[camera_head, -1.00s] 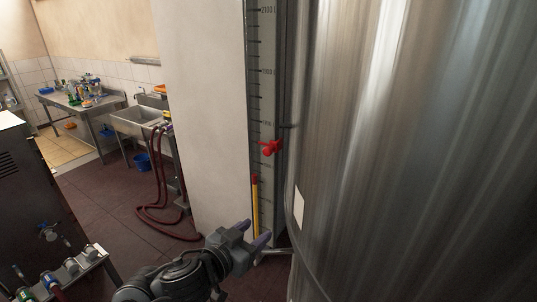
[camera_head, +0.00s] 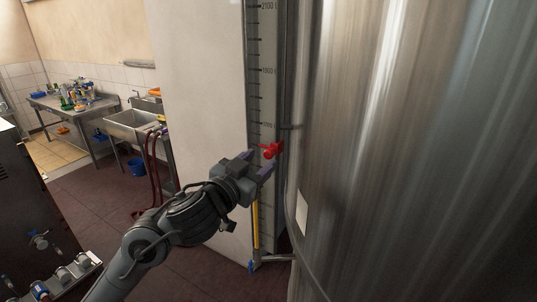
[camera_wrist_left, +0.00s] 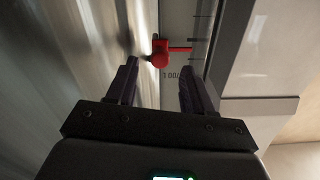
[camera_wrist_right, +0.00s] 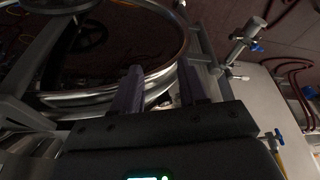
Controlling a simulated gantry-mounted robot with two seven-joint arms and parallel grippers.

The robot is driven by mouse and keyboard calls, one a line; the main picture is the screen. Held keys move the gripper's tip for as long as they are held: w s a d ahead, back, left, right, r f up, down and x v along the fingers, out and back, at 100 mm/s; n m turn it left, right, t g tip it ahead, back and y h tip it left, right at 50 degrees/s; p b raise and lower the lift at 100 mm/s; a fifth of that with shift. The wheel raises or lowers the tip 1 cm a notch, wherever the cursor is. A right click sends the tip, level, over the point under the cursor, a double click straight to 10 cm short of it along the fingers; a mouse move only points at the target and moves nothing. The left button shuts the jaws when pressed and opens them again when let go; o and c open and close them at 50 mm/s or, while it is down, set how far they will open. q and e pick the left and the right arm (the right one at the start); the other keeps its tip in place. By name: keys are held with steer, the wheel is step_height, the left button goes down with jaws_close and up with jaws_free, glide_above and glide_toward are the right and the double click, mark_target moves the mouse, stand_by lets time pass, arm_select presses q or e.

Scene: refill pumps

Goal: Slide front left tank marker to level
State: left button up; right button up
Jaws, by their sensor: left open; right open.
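The red tank marker (camera_head: 270,150) sits on the level scale (camera_head: 262,95) beside the big steel tank (camera_head: 410,150). The top of the yellow level column (camera_head: 256,215) is partly hidden behind my left gripper. My left gripper (camera_head: 257,163) is open, just below and to the left of the marker. In the left wrist view the marker (camera_wrist_left: 161,53) lies just beyond the fingertips, between their lines, with its red pointer on the scale; no contact shows. My right gripper (camera_wrist_right: 163,80) is open and empty in its wrist view, away from the marker.
A white wall column (camera_head: 200,100) stands left of the scale. A blue valve (camera_head: 251,267) is at the scale's foot. The right wrist view shows a round metal rim (camera_wrist_right: 160,85) and pipes near the right gripper. Sinks and a bottle table (camera_head: 75,103) stand far left.

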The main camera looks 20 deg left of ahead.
mark_target(267, 156)
arm_select(q)
steer(key=shift+w+d+p, duration=0.2)
steer(key=shift+w, duration=1.05)
steer(key=shift+w+d+p, duration=0.2)
steer(key=shift+w, duration=1.05)
jaws_close()
steer(key=shift+f, duration=0.1)
